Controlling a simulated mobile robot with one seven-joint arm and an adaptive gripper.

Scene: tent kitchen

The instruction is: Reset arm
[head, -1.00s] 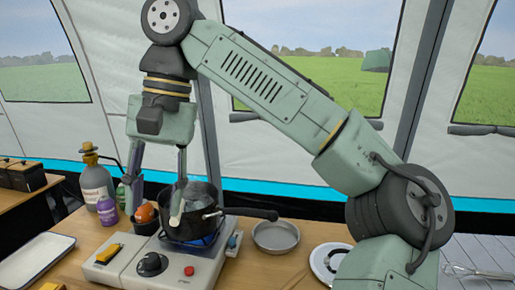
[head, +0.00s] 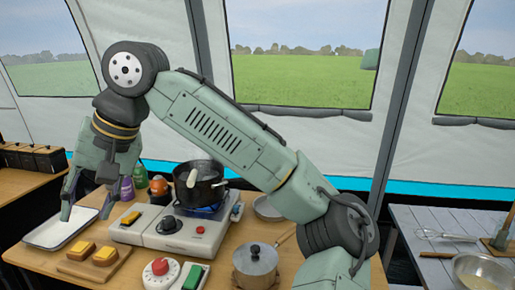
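My gripper (head: 85,212) hangs at the left over the white tray (head: 36,238), fingers pointing down. Its fingers are apart, with nothing visible between them. The arm arches from the lower right up to the upper left and back down to the gripper. The exact height above the tray is hard to tell.
A black pot (head: 207,192) with a pale object sticking up in it stands on the lit stove (head: 160,237). Bottles (head: 127,188) stand behind.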

